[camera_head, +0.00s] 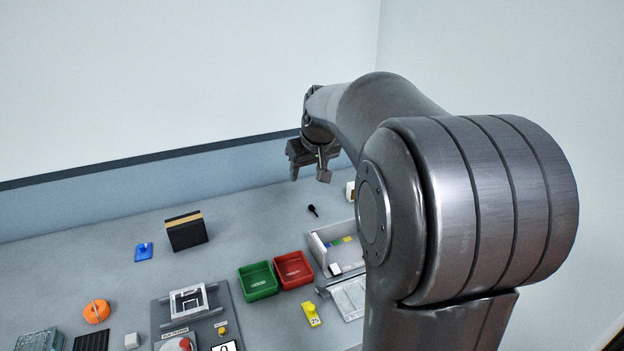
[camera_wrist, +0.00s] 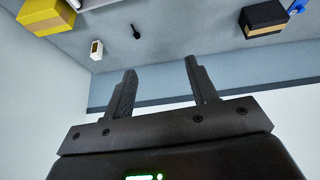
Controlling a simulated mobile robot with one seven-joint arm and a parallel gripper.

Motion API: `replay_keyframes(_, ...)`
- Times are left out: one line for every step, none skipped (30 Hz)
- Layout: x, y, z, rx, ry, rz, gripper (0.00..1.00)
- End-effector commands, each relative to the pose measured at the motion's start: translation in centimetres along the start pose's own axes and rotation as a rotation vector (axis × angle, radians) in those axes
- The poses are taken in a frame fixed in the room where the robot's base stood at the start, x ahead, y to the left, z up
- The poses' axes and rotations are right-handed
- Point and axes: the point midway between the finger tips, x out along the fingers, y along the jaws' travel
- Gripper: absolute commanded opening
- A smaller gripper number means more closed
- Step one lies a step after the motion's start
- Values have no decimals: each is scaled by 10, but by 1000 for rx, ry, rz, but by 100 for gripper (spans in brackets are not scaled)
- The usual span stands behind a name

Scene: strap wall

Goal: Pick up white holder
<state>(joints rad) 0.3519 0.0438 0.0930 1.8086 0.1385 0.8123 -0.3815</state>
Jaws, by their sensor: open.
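A small white block-like object with a dark spot (camera_wrist: 96,48) stands on the table in the wrist view, left of my fingers. It also shows in the head view as a white piece (camera_head: 350,188), partly hidden by my arm. I cannot tell for sure that it is the white holder. A white square frame (camera_head: 188,301) sits on a grey panel at the front. My gripper (camera_head: 309,172) is open and empty, raised above the back of the table. In the wrist view its two fingers (camera_wrist: 160,68) are spread with nothing between them.
A black box with a tan band (camera_head: 187,231), a blue piece (camera_head: 144,252), a green bin (camera_head: 258,281), a red bin (camera_head: 293,270) and a grey tray (camera_head: 322,250) stand on the table. A small black item (camera_head: 313,210) lies near the back. A yellow box (camera_wrist: 48,15) shows in the wrist view.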

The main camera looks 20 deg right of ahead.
Motion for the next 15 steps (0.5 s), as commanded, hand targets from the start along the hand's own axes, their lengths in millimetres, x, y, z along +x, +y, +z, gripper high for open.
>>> replay_keyframes(15, 15, -10, 5, -2, -2, 53)
replay_keyframes(22, 24, -16, 6, -1, -3, 53)
replay_keyframes(33, 35, -24, 5, 1, -4, 53)
replay_keyframes(41, 43, -29, 6, 2, -5, 53)
replay_keyframes(49, 52, -34, 6, 4, -7, 53)
replay_keyframes(60, 64, -40, 8, 7, -9, 53)
replay_keyframes(68, 73, -44, 9, 10, -10, 53)
replay_keyframes(76, 82, -48, 10, 13, -11, 53)
replay_keyframes(88, 95, -53, 11, 16, -12, 53)
replay_keyframes(96, 105, -56, 13, 19, -13, 53)
replay_keyframes(105, 114, -58, 15, 21, -14, 53)
replay_keyframes(117, 128, -61, 19, 25, -15, 53)
replay_keyframes(126, 138, -63, 21, 29, -16, 53)
replay_keyframes(135, 148, -64, 23, 32, -17, 53)
replay_keyframes(147, 162, -65, 26, 36, -18, 53)
